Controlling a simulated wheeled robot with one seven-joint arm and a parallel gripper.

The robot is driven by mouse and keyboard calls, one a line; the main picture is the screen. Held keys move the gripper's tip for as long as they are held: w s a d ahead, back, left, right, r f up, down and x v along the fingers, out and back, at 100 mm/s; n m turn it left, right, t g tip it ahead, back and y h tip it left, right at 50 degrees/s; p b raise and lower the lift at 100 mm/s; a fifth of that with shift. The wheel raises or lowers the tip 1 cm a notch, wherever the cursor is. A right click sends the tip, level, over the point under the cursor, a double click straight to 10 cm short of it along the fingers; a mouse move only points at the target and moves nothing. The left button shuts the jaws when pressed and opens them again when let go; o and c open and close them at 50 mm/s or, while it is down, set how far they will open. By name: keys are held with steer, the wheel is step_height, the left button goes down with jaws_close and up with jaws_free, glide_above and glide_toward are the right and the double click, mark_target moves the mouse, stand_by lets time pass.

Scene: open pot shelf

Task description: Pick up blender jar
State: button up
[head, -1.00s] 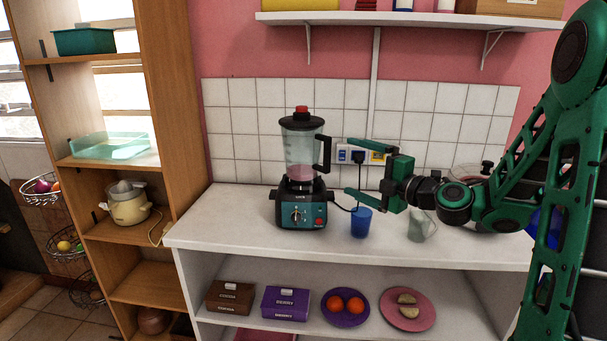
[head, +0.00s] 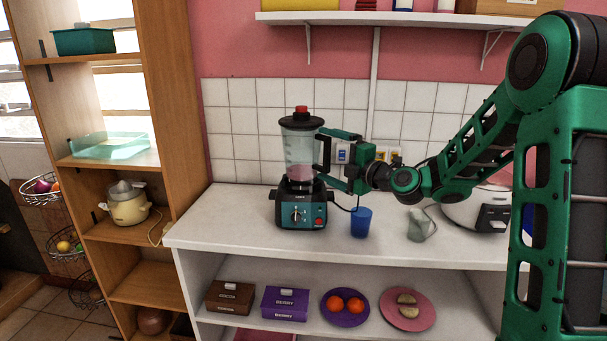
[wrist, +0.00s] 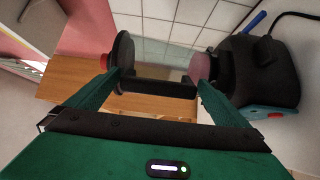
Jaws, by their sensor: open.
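The blender jar (head: 299,150) is clear with pink contents at the bottom, a black lid with a red knob, and a black handle on its right side. It stands upright on the dark blender base (head: 301,206) on the counter. My gripper (head: 322,157) is open at the jar's right side, one finger near the top of the handle and the other near its bottom. In the wrist view the black handle (wrist: 160,88) spans the gap between my fingers, the lid (wrist: 122,50) at left and the base (wrist: 262,70) at right. Contact cannot be told.
A blue cup (head: 361,222) stands right of the base, below my gripper. A grey-green cup (head: 419,225) and a white appliance (head: 475,212) stand farther right. A tiled wall is behind, a shelf (head: 410,18) above. The counter left of the blender is clear.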

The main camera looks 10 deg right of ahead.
steer(key=shift+w, duration=0.1)
steer(key=c, duration=2)
steer(key=shift+r, duration=0.15)
